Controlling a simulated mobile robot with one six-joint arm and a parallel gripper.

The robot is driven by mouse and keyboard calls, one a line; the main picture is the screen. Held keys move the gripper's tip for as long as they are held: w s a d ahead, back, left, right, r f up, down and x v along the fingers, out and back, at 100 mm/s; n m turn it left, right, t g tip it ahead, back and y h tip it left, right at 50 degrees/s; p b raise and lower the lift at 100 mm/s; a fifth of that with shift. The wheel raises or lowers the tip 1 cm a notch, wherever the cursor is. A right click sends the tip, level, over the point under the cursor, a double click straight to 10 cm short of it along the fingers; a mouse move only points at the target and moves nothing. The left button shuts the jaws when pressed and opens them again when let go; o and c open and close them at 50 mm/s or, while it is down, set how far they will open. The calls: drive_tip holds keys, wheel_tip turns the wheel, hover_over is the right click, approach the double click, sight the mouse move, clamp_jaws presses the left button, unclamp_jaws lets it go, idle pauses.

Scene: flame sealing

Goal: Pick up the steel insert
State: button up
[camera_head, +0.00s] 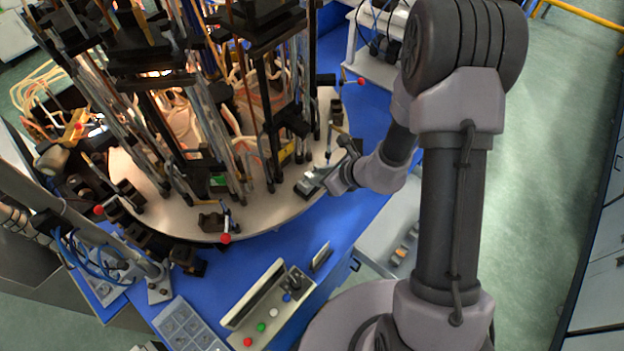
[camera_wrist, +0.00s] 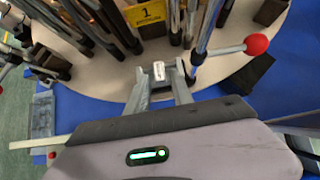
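A small pale metal piece, which looks like the steel insert (camera_wrist: 158,71), sits at the rim of the round plate in the wrist view, between my fingertips. My gripper (camera_wrist: 160,78) has its two fingers apart, one on each side of this piece. Whether either finger touches it is too small to tell. In the head view my gripper (camera_head: 323,178) is low at the right front rim of the round plate, and its fingers hide most of what is between them.
The round plate (camera_head: 185,222) carries many upright rods, posts and glass tubes close to my gripper. A red-ball lever (camera_wrist: 256,44) stands right of my fingers. A control box with buttons (camera_head: 262,328) and a compartment tray (camera_head: 172,312) are on the blue table (camera_head: 345,225).

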sight(311, 175)
drive_tip(key=x, duration=0.3)
drive_tip(key=shift+w+a, duration=0.2)
drive_tip(key=shift+a, duration=0.05)
drive_tip(key=shift+s+r, duration=0.1)
clamp_jaws()
idle(0.9)
